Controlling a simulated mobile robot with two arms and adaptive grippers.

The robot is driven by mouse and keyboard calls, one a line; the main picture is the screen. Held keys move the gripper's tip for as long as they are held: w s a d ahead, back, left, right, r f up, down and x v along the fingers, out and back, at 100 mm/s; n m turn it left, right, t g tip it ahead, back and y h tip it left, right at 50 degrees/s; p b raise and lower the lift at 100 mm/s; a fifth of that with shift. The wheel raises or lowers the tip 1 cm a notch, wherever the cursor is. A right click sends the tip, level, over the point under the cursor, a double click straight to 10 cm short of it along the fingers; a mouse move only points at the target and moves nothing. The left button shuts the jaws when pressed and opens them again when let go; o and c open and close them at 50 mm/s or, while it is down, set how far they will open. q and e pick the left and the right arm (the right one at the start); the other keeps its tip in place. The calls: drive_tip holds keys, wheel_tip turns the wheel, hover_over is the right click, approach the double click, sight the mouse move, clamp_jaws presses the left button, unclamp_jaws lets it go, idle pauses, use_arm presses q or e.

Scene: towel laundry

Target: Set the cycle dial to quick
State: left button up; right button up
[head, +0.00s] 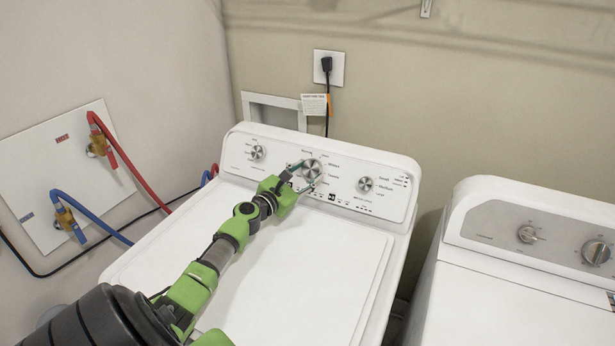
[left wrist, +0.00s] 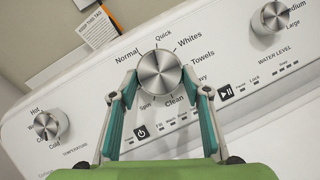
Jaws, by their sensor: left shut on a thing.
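The cycle dial (head: 312,167) is the large silver knob in the middle of the washer's control panel. It also shows in the left wrist view (left wrist: 160,72), ringed by labels such as Normal, Quick, Whites, Towels and Clean. The Quick label (left wrist: 163,37) is just above it there. My left gripper (head: 306,175) reaches over the washer lid to the dial. Its teal fingers stand on either side of the dial, shut on it. I cannot make out which label the dial points to. My right gripper is in neither view.
The washer (head: 320,250) has a temperature knob (head: 257,153) left of the dial and a water level knob (head: 365,184) right of it. A power button (left wrist: 141,132) and a start button (left wrist: 226,93) are below. A second machine (head: 530,290) stands at the right.

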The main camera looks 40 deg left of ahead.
use_arm(q)
drive_tip(key=shift+a+m+h, duration=0.1)
drive_tip(key=shift+m+h, duration=0.2)
drive_tip(key=shift+m, duration=0.5)
drive_tip(key=o, duration=1.1)
drive_tip(key=s, duration=0.8)
drive_tip(key=s+d, duration=0.1)
drive_tip(key=s, duration=0.3)
drive_tip(key=shift+r, duration=0.35)
